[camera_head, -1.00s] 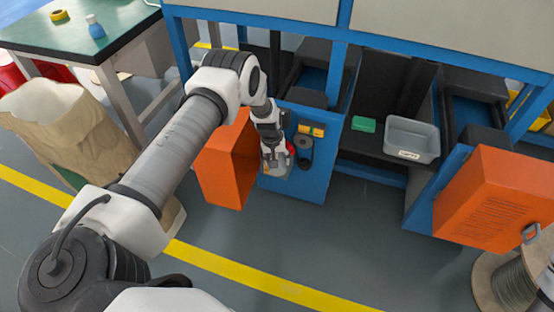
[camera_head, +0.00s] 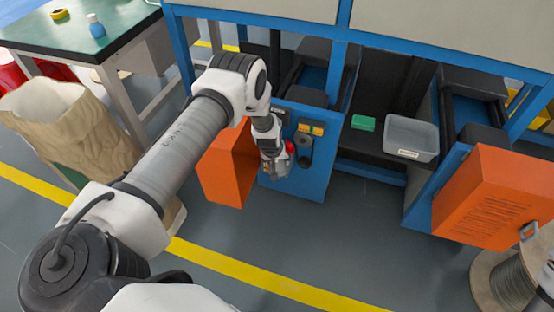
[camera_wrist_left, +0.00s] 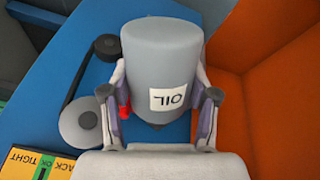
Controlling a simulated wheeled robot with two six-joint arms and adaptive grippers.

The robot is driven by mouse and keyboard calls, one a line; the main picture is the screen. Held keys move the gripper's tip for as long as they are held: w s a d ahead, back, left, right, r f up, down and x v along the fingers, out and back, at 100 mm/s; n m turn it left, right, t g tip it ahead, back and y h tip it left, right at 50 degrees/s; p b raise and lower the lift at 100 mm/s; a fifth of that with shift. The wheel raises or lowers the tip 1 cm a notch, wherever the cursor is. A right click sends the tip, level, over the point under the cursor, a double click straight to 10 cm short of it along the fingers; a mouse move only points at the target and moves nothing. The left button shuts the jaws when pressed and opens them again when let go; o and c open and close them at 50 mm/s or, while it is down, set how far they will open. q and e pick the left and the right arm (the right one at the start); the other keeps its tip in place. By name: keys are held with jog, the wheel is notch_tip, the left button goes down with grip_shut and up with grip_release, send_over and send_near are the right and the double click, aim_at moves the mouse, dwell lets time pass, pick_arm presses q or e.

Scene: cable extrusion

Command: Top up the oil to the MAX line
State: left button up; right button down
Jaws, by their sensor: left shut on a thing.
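My left gripper (camera_head: 272,166) is in front of the blue machine panel, beside the open orange door (camera_head: 227,172). In the left wrist view my left gripper (camera_wrist_left: 166,108) is shut on a grey cylindrical oil container (camera_wrist_left: 162,58) with a white OIL label (camera_wrist_left: 168,98). A finger is on each side of it. The container's narrower end points toward the wrist camera's lower edge. In the head view the container is mostly hidden by the gripper. I cannot make out an oil gauge or MAX line. My right gripper is not in view.
A red knob (camera_head: 290,147), yellow labels (camera_head: 312,129) and a dark round pulley (camera_head: 304,150) are on the panel close to the gripper. A grey bin (camera_head: 411,139) and green box (camera_head: 363,123) sit on the shelf. A second orange door (camera_head: 490,200) is at right.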

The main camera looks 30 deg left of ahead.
aim_at(277, 168)
pick_arm(q)
jog(key=shift+s+f, duration=0.1)
jog(key=shift+s+d+b, duration=0.2)
jog(key=shift+b, duration=0.15)
jog(key=s+d, duration=0.1)
jog(key=s+d+b, duration=0.1)
jog(key=shift+s+r, duration=0.3)
jog(key=shift+s, duration=0.1)
jog(key=s+d, duration=0.1)
jog(key=s, duration=0.1)
jog(key=s+d+r, duration=0.1)
jog(key=shift+s+d, duration=0.15)
jog(key=shift+s, duration=0.2)
